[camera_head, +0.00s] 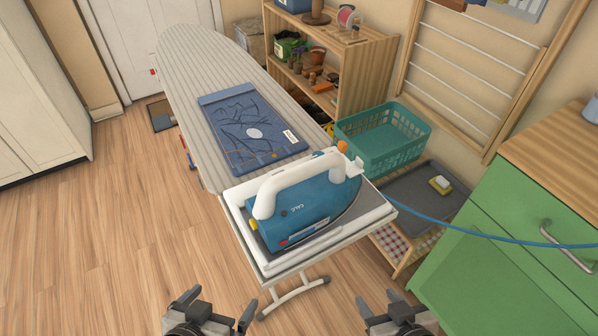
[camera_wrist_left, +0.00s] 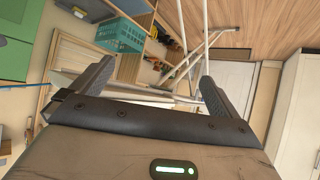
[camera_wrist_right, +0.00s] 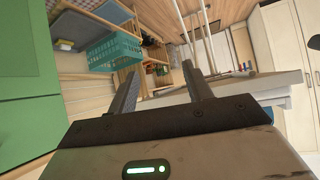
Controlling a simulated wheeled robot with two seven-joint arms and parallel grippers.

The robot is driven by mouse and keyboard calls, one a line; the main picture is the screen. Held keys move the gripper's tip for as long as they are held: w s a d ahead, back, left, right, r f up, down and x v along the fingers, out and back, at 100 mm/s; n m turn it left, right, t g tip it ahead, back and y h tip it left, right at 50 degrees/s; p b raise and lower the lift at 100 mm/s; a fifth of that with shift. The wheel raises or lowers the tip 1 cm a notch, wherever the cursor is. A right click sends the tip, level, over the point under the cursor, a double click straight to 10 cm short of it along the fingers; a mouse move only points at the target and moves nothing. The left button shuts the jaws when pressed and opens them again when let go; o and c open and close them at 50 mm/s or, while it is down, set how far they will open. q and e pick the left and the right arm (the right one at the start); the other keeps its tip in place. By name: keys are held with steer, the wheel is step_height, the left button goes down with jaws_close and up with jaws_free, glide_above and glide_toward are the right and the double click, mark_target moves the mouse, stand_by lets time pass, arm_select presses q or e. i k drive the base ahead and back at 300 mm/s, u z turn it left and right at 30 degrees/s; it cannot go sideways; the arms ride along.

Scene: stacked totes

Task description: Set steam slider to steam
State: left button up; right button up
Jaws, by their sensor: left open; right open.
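A blue and white steam iron (camera_head: 305,203) rests on the white-framed stand at the near end of the ironing board (camera_head: 180,75). Its white handle is on top. A small orange part (camera_head: 342,146) shows at the iron's far right end and a yellow part (camera_head: 253,224) at its left end. I cannot tell which part is the steam slider, nor its setting. My left gripper (camera_head: 219,303) is open and empty, below and left of the iron, apart from it. My right gripper (camera_head: 379,301) is open and empty, below and right of the iron, also apart.
Folded blue cloth (camera_head: 250,128) lies on the board. A teal basket (camera_head: 382,142) stands right of it, before a wooden shelf (camera_head: 345,62). A blue cord (camera_head: 480,232) runs right from the iron past a green cabinet (camera_head: 510,255). The floor at left is clear.

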mark_target(342, 146)
steer(key=k, duration=0.5)
steer(key=u, duration=1.95)
steer(key=i, duration=2.1)
steer(key=z, duration=3.95)
